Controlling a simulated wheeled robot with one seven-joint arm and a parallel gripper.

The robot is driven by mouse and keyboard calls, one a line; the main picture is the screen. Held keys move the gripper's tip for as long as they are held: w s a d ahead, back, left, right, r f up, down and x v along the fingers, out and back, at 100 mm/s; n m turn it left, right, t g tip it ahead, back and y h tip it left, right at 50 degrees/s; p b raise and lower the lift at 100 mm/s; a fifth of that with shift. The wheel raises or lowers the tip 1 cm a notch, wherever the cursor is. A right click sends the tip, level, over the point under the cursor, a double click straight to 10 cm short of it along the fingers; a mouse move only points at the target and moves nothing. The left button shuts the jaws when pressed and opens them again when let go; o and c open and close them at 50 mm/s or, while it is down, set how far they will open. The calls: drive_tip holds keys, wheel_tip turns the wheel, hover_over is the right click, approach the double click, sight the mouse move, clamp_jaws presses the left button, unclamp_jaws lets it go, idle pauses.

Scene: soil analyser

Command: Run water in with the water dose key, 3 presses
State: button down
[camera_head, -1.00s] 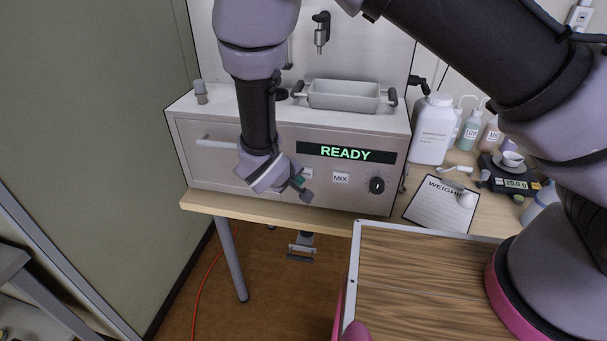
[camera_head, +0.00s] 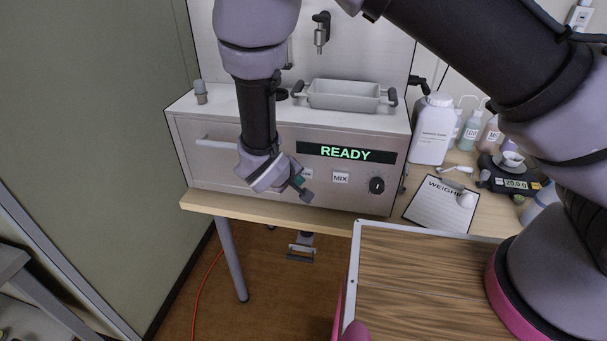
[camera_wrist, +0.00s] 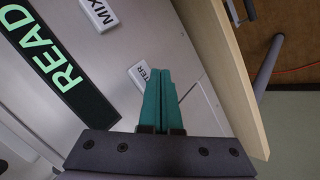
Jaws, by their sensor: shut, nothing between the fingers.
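The soil analyser (camera_head: 225,160) is a pale box on the bench, and its display (camera_head: 346,153) reads READY. The water dose key (camera_wrist: 139,74) is a small white key on its front panel. In the wrist view its label is partly covered by my green fingers, leaving "TER" readable; in the head view my gripper hides most of it. My gripper (camera_wrist: 160,72) is shut and empty, with its fingertips right at the edge of the key. I cannot tell whether they touch it. In the head view my gripper (camera_head: 303,188) is in front of the panel.
The MIX key (camera_head: 341,177) and a black knob (camera_head: 377,185) are to the right on the panel. A drawer handle (camera_head: 216,144) sticks out at left. A grey tray (camera_head: 343,97) stands on top under a nozzle (camera_head: 321,35). Bottles and a scale (camera_head: 515,183) stand at right.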

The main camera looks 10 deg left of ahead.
drive_tip(key=shift+w, duration=0.2)
drive_tip(key=shift+w, duration=0.2)
drive_tip(key=shift+w, duration=0.45)
idle(1.0)
drive_tip(key=shift+s, duration=0.85)
drive_tip(key=shift+w, duration=0.45)
drive_tip(key=shift+w, duration=0.45)
idle(1.0)
drive_tip(key=shift+s, duration=0.9)
drive_tip(key=shift+w, duration=0.2)
